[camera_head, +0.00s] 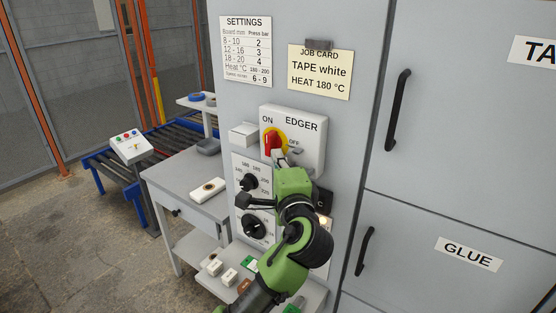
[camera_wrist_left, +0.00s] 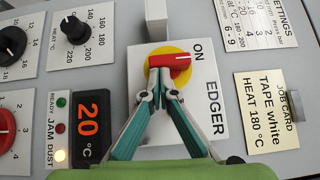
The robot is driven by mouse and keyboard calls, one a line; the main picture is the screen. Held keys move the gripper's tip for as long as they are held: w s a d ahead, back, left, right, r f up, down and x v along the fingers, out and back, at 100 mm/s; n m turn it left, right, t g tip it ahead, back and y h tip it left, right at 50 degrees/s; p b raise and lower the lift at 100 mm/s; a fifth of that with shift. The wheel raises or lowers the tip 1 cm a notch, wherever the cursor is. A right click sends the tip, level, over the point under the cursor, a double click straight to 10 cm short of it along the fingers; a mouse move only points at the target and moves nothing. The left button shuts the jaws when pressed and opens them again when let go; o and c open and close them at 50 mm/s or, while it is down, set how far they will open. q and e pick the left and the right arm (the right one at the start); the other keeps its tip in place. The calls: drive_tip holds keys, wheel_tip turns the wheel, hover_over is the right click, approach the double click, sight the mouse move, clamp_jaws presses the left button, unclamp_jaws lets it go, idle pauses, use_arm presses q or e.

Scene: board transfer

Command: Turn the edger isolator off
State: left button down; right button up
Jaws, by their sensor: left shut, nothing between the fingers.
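The edger isolator is a white box (camera_head: 308,125) marked EDGER, with ON at upper left and OFF to the right of its dial. Its red handle (camera_head: 270,140) sits on a yellow disc and stands upright, towards ON. In the left wrist view the red handle (camera_wrist_left: 170,62) lies across the yellow disc (camera_wrist_left: 150,79). My left gripper (camera_head: 279,156) is shut and empty at the dial, on the OFF side of the handle. In the wrist view its fingertips (camera_wrist_left: 162,94) are just below the handle; touching or not, I cannot tell. My right gripper is not in view.
Heat and other knobs (camera_head: 249,182) sit below the isolator, with a display (camera_wrist_left: 88,122) reading 20 °C. A job card (camera_head: 320,73) and settings sheet (camera_head: 246,50) hang above. A grey side table (camera_head: 185,180) and roller conveyor stand left. Cabinet handles (camera_head: 397,110) are right.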

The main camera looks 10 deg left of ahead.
use_arm(q)
drive_tip(key=a+m+t+h+b, duration=0.1)
drive_tip(key=m+t+h+b, duration=0.1)
drive_tip(key=b, duration=0.4)
drive_tip(key=w+a+f+m+t+h+b, duration=0.1)
drive_tip(key=m+t+b, duration=0.3)
drive_tip(key=m+b, duration=0.2)
drive_tip(key=a+f+m+t+h+b, duration=0.1)
drive_tip(key=a+m+t+h+b, duration=0.1)
drive_tip(key=m+b, duration=0.4)
drive_tip(key=shift+w+a+f+t+h, duration=0.1)
drive_tip(key=shift+w+f+t+h, duration=0.15)
drive_tip(key=shift+t, duration=0.35)
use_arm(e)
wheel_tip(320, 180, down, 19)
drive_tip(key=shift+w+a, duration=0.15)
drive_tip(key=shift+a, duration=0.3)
use_arm(q)
drive_tip(key=shift+w+a+r+b, duration=0.1)
drive_tip(key=shift+w+a+b, duration=0.1)
drive_tip(key=shift+a+b, duration=0.2)
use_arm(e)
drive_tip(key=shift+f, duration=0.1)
use_arm(q)
drive_tip(key=shift+a, duration=0.1)
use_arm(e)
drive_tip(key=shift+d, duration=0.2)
